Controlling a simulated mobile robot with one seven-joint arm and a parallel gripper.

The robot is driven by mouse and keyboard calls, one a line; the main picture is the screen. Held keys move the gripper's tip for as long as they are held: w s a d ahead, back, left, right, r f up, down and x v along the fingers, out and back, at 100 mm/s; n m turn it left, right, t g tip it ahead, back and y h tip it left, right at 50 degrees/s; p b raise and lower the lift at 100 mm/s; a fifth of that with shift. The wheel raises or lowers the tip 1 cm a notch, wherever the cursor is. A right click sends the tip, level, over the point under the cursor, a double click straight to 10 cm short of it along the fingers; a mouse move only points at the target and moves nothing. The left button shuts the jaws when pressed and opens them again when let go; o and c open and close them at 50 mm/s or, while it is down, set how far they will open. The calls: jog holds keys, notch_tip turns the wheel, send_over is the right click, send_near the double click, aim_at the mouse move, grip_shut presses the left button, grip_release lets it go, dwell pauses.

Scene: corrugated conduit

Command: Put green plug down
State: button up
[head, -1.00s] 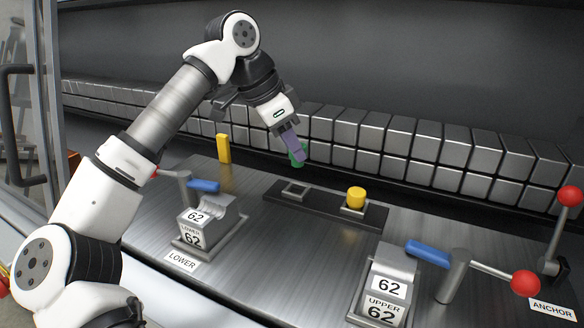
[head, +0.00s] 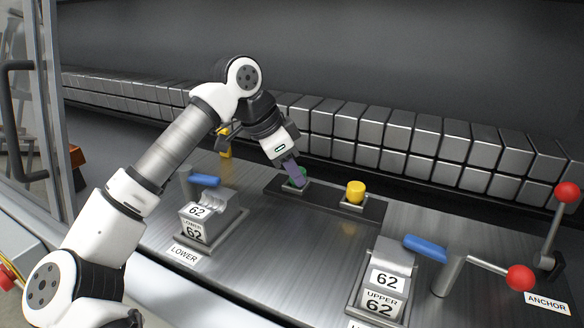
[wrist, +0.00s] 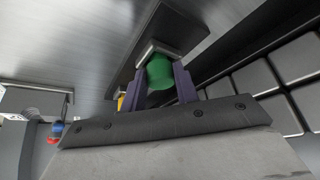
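The green plug (head: 301,171) is at the left square socket of the black strip (head: 324,197), mostly hidden by my fingers in the head view. In the wrist view the green plug (wrist: 160,72) stands between my two purple fingers, its far end at the metal-rimmed socket (wrist: 172,48). My gripper (head: 294,177) points down at this socket and is shut on the plug. Whether the plug is fully seated cannot be told.
A yellow plug (head: 355,190) stands in the strip's right socket. The LOWER clamp (head: 207,215) and UPPER clamp (head: 385,275) with blue handles stand in front. Red-knobbed levers (head: 519,278) are at the right. Metal blocks (head: 400,150) line the back.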

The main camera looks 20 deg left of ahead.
jog(key=o, duration=0.4)
jog(key=shift+r+p, duration=0.25)
jog(key=shift+p, duration=0.05)
jog(key=b+v, duration=0.2)
jog(key=v, duration=1)
jog(key=shift+b, duration=0.3)
